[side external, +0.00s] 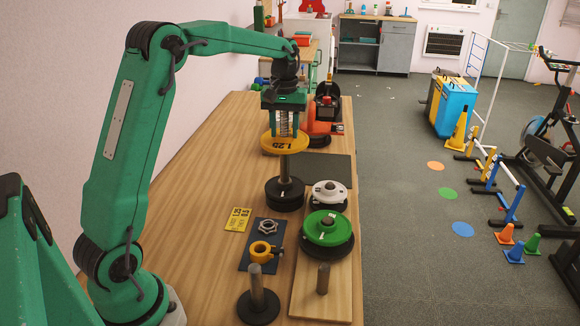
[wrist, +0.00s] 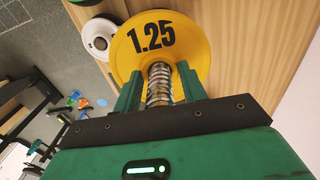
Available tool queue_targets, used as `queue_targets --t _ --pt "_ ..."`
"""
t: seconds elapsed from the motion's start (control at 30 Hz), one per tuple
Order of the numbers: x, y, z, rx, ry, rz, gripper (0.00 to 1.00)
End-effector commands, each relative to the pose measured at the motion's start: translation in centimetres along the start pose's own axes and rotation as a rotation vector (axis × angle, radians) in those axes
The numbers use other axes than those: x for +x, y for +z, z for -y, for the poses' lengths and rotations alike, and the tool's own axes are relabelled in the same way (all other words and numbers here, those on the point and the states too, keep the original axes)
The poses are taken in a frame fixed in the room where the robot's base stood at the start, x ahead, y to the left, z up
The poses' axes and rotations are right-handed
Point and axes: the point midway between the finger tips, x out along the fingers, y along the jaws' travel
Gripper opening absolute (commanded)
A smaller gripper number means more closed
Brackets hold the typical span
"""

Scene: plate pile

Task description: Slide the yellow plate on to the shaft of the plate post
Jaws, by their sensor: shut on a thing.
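The yellow plate (side external: 285,143), marked 1.25, is level in my gripper (side external: 288,125). In the wrist view the plate (wrist: 190,42) lies beyond the fingertips of my gripper (wrist: 160,82), with a ribbed silver part (wrist: 159,85) between the jaws. My gripper is shut and holds the plate by this part. The plate post (side external: 284,172) stands upright below the plate, with black discs around its foot. The plate hides the shaft's top, and I cannot tell whether the shaft has entered the hole.
A green plate (side external: 330,230) and a white plate (side external: 328,192) lie to the right. An orange-red object (side external: 318,138) is behind.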

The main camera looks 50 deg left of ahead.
Motion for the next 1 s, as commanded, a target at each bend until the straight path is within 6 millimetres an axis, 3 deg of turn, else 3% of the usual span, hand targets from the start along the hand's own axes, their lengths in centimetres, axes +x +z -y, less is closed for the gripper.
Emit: queue_targets --t 1.0 --pt "-1.5 -0.1 -0.1 0.0 0.004 -0.007 0.01"
